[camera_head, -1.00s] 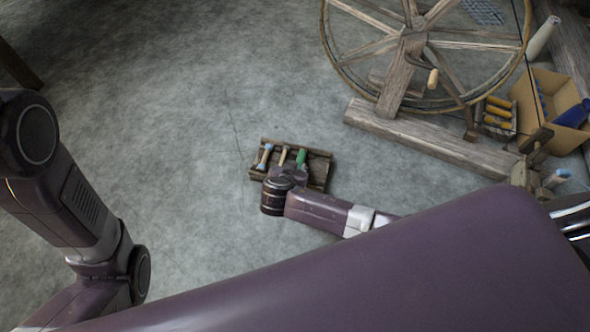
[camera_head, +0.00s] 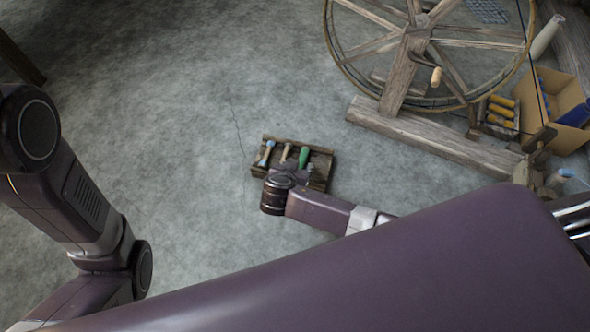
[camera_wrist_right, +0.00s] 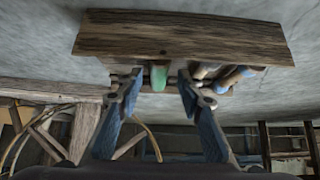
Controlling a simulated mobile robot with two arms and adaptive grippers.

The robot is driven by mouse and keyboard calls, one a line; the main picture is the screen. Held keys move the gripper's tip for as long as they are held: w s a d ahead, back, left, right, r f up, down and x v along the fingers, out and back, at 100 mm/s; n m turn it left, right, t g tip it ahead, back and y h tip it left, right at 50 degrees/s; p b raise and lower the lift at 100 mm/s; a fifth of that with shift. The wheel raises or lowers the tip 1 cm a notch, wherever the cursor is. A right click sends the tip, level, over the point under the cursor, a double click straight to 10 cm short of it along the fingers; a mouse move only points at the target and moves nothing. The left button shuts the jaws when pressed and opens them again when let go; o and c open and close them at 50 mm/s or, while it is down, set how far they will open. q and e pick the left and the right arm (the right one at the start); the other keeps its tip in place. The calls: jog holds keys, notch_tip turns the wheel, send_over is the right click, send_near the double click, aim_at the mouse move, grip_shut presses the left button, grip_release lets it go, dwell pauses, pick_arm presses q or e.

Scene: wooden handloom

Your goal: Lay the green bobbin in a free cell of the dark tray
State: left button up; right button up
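The dark wooden tray (camera_head: 324,157) lies on the floor near the middle of the head view. The green bobbin (camera_head: 304,156) is in it, right of a wooden bobbin (camera_head: 286,152) and a blue-and-white bobbin (camera_head: 266,153). My right gripper (camera_head: 297,172) is over the tray's near side. In the right wrist view its blue fingers (camera_wrist_right: 159,92) are apart, with the green bobbin (camera_wrist_right: 157,76) between them and gaps on both sides. The tray's wall (camera_wrist_right: 180,38) hides much of the bobbins there. My left arm shows in the head view, but its gripper does not.
A large spinning wheel (camera_head: 409,52) on a heavy wooden base (camera_head: 432,136) stands behind and right of the tray. A cardboard box (camera_head: 562,92) and a rack with yellow bobbins (camera_head: 501,112) are at the far right. The floor left of the tray is clear.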

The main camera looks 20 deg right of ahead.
jog(key=v, duration=1)
jog(key=shift+s+r, duration=0.25)
jog(key=shift+s, duration=0.05)
jog(key=shift+a, duration=0.15)
